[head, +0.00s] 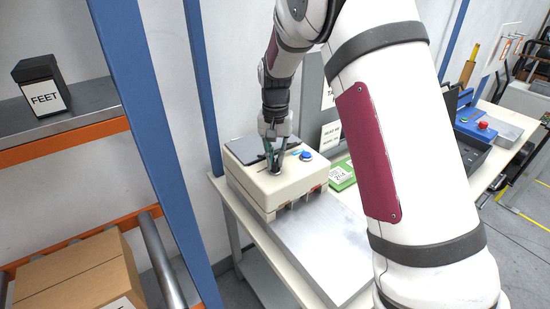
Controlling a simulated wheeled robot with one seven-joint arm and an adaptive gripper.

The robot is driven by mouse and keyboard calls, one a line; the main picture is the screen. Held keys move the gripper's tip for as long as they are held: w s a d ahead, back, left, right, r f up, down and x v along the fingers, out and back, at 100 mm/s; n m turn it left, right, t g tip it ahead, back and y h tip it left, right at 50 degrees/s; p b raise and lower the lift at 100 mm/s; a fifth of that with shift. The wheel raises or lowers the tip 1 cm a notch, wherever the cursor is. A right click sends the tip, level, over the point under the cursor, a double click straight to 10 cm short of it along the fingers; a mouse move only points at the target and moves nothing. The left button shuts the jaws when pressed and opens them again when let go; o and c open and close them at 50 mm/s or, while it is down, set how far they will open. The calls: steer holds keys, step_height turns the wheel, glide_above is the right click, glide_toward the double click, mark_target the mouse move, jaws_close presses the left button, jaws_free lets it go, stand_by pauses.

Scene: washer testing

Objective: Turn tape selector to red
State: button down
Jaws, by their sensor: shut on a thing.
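The tape machine (259,186) is a cream box on the bench, with a dark grey panel on its top left and a blue button (306,155) on its top right. My gripper (275,168) points down at the top of this box, in front of the panel. Its fingers are shut on a small dark knob (275,173), which I take as the tape selector. The fingers hide most of the knob, so its setting cannot be told. No red mark shows near it.
A metal plate (318,240) covers the bench in front of the box. A green item with a label (341,174) lies to its right. A blue post (160,150) and shelves with a FEET box (41,86) and a carton (80,280) stand left. My arm hides part of the bench.

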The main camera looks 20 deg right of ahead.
steer(key=shift+m, duration=0.3)
stand_by(0.4)
steer(key=c, duration=1.7)
jaws_free()
steer(key=shift+o, duration=0.2)
